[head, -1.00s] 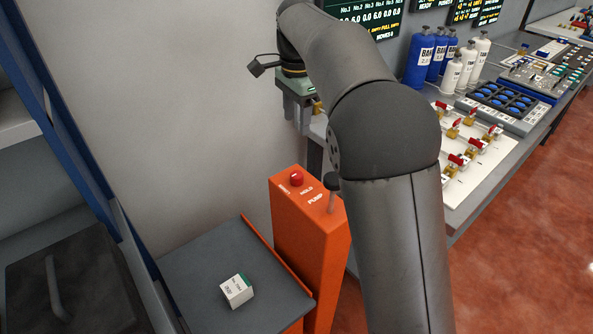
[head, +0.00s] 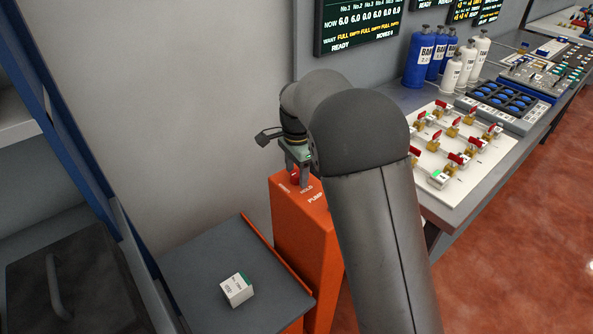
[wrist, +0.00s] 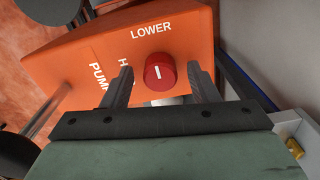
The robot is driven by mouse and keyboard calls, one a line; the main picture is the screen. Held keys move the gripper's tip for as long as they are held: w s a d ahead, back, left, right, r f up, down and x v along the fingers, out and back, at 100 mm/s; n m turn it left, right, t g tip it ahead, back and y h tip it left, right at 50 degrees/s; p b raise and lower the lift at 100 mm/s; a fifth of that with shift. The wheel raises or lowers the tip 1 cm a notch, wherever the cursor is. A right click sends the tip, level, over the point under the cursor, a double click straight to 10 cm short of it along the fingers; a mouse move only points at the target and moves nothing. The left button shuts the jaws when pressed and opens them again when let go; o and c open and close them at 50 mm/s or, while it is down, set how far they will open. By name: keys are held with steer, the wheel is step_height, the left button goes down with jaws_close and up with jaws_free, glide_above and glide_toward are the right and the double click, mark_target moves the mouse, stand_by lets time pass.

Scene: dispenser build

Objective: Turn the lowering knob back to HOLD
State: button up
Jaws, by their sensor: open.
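The red lowering knob (wrist: 160,78) sits on the top of the orange pump stand (wrist: 75,55) in the wrist view. Its short white mark runs up and down in the picture, roughly in line with the word LOWER above it. The HOLD label, left of the knob, is partly hidden by a finger. My gripper (wrist: 159,70) is open, with one finger on each side of the knob. I cannot tell whether either finger touches it. In the head view my gripper (head: 302,170) is over the stand (head: 312,235), and the knob (head: 294,176) shows beside a finger.
A grey surface (head: 200,275) with a small white-and-green box (head: 236,289) lies left of the stand. A bench with a white valve board (head: 434,162), blue bottles (head: 418,62) and white bottles stands to the right. A screen (head: 357,22) hangs on the wall behind.

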steer(key=shift+f, duration=0.15)
steer(key=shift+c, duration=0.3)
steer(key=c, duration=0.9)
